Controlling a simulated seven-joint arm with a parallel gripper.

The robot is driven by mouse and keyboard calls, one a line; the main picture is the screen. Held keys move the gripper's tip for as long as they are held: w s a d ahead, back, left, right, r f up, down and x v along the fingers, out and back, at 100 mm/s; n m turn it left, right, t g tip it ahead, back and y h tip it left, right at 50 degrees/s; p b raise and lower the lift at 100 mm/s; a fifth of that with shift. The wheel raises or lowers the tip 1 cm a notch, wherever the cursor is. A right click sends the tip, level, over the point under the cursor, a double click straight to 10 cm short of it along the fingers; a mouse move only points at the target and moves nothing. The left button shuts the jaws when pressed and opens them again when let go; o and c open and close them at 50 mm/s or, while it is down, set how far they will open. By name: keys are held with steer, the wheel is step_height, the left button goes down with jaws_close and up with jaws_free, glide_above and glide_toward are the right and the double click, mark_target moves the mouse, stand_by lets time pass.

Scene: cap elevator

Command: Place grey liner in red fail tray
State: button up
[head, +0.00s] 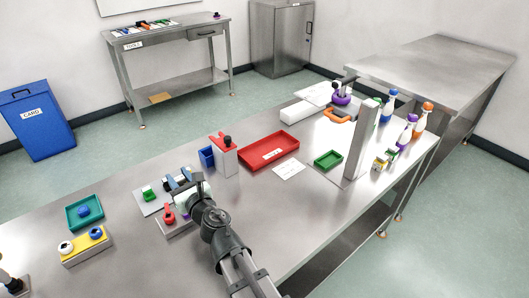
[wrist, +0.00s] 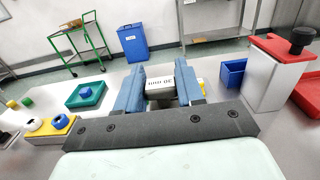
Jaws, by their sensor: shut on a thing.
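The red tray (head: 250,163) lies on the steel bench, right of my gripper, with a white label inside; a sliver shows at the right edge of the wrist view (wrist: 308,98). My gripper (head: 180,181) is over the left half of the bench, above a grey plate. In the wrist view its blue fingers (wrist: 160,91) are closed around a small pale grey piece (wrist: 158,88) with dark marks, which appears to be the grey liner. The fingers hide most of it. In the head view I cannot make it out clearly.
A grey post with a red top and black knob (head: 224,152) and a small blue bin (head: 207,157) stand between my gripper and the red tray. A white card (head: 289,169), a green tray (head: 328,160) and a tall column (head: 361,140) are farther right. A teal tray (head: 71,224) is left.

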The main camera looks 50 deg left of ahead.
steer(key=w+f+m+t, duration=0.2)
steer(key=w+m+t, duration=0.3)
steer(key=w, duration=2.6)
steer(key=w+a+n+g, duration=0.2)
steer(key=w+a+n, duration=0.1)
steer(key=a, duration=0.3)
steer(key=shift+s+a+f+n+g, duration=0.1)
steer(key=shift+s+f+n+g, duration=0.35)
steer(key=shift+f, duration=1.25)
steer(key=shift+s+a+f+n+g, duration=0.15)
steer(key=shift+s+f+g, duration=0.35)
steer(key=shift+f, duration=1.2)
steer(key=shift+s+f+n+g, duration=0.35)
steer(key=shift+f+g, duration=0.2)
steer(key=shift+f, duration=1.15)
steer(key=shift+f, duration=0.15)
